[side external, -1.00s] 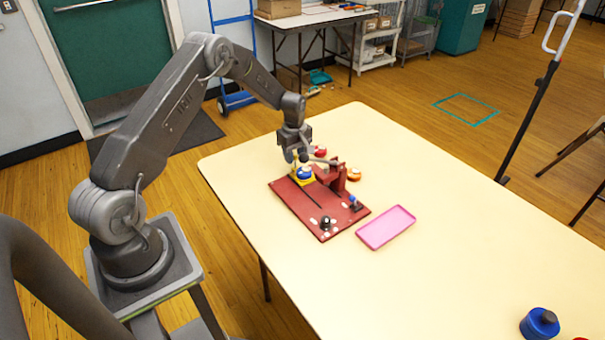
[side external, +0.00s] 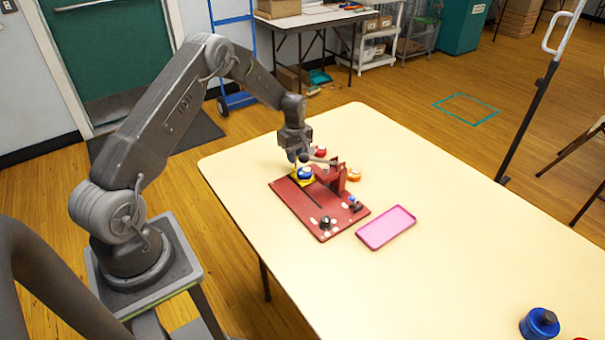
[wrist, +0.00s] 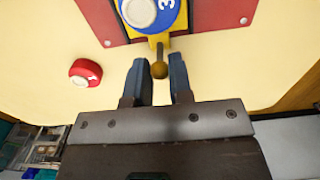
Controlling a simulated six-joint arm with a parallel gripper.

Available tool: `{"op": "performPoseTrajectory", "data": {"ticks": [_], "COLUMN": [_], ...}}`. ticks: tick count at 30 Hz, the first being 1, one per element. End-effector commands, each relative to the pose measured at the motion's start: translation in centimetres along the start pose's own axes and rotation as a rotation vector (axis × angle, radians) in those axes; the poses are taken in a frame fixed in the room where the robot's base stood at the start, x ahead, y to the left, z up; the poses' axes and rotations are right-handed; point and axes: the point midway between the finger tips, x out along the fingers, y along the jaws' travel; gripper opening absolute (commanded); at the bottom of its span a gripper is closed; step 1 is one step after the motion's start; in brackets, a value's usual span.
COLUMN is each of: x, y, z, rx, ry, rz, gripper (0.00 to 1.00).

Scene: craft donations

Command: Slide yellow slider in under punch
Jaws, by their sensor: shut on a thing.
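The yellow slider (side external: 303,183) sits on the dark red base board (side external: 295,207) near its far left end, with a round blue and white piece (side external: 305,173) on it. In the wrist view the slider (wrist: 185,20) ends in a small brass-coloured knob (wrist: 160,70). My gripper (wrist: 160,76) has its two fingers on either side of this knob and is shut on it. In the side view my gripper (side external: 294,158) is low at the slider's far end. The red punch (side external: 340,180) stands on the board to the right of the slider; the blue piece appears outside it.
A pink tray (side external: 386,227) lies to the right. The table's right part is mostly clear.

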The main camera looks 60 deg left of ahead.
Motion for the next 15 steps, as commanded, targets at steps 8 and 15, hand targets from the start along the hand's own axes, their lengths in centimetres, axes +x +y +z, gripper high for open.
{"op": "performPoseTrajectory", "data": {"ticks": [8,15], "x": [-0.1,-0.1], "y": [0.1,0.1], "z": [2.0,3.6], "rx": [0.003,0.003], "ry": [0.0,-0.001], "rz": [0.001,0.0], "gripper": [0.01,0.01]}}
